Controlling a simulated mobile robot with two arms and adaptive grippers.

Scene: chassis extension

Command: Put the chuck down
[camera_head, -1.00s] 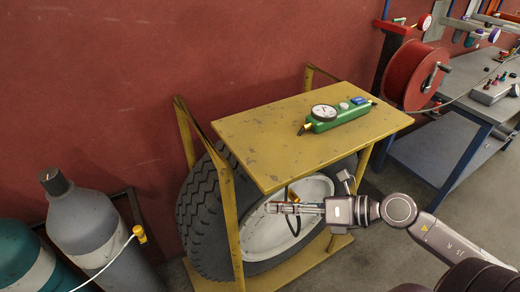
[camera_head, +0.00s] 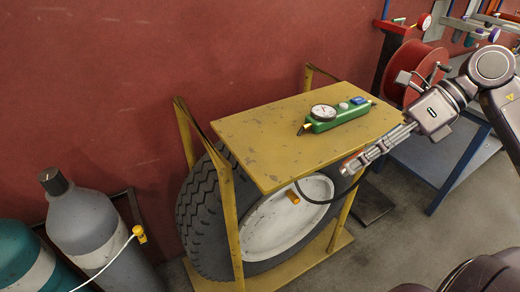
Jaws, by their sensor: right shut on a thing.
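The hose sags from the fingers and runs left under the tabletop, near a small orange fitting (camera_head: 292,197) in front of the wheel (camera_head: 205,220). My left gripper is not in view.
A green gauge tool (camera_head: 338,117) lies at the tabletop's back right; its front and left are bare. Gas cylinders (camera_head: 92,235) stand at left. A red reel (camera_head: 413,75) and a workbench (camera_head: 425,155) are at right, near my arm.

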